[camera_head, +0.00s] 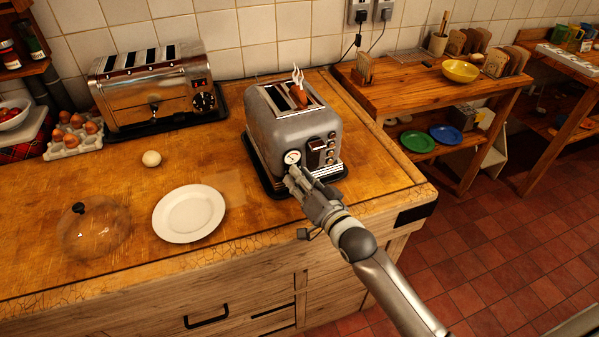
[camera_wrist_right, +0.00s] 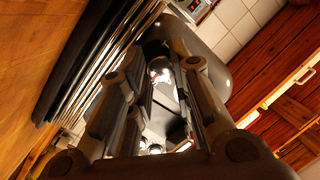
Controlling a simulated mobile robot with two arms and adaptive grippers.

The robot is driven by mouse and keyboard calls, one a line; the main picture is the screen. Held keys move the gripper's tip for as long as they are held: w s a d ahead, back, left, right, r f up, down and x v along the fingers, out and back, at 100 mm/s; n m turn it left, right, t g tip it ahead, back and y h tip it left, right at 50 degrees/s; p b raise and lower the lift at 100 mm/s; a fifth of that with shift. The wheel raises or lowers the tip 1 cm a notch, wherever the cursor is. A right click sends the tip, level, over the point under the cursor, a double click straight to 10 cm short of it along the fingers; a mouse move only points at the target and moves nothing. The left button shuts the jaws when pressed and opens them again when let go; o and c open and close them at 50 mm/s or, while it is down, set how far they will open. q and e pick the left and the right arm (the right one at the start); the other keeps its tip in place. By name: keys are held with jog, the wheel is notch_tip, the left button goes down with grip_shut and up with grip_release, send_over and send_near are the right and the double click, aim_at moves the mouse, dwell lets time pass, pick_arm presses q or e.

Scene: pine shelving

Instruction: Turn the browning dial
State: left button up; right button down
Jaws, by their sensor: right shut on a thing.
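The silver toaster (camera_head: 275,115) stands on a dark base on the wooden counter, with toast (camera_head: 298,97) and wisps of steam at its slots. The browning dial (camera_head: 292,157) is a round white-faced knob low on the toaster's front, left of the dark lever (camera_head: 315,154). My right gripper (camera_head: 293,172) is at the dial, shut on it; its fingers cover the dial's lower part. In the right wrist view the two fingers (camera_wrist_right: 160,85) reach to the toaster front, with the dial (camera_wrist_right: 160,70) between their tips. My left gripper is not in view.
A white plate (camera_head: 189,214), a glass dome (camera_head: 93,230) and an egg (camera_head: 151,158) lie on the counter to the left. A second, longer toaster (camera_head: 150,90) stands behind. A side table (camera_head: 430,95) is at the right.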

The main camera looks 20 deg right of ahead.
jog(key=n+p, duration=0.2)
jog(key=shift+r+n, duration=0.15)
jog(key=shift+n, duration=0.15)
jog(key=n+h+p, duration=0.1)
jog(key=n+p, duration=0.1)
jog(key=n, duration=0.1)
jog(key=shift+g, duration=0.3)
jog(key=n+p, duration=0.1)
jog(key=n, duration=0.2)
jog(key=shift+a+h, duration=0.1)
jog(key=shift+h, duration=0.3)
jog(key=shift+n+h+p, duration=0.3)
jog(key=shift+n+p, duration=0.1)
jog(key=shift+n, duration=1)
jog(key=c, duration=1.3)
grip_release()
jog(key=shift+o, duration=0.2)
jog(key=s+d+r, duration=0.1)
jog(key=s, duration=1.1)
jog(key=shift+r, duration=0.3)
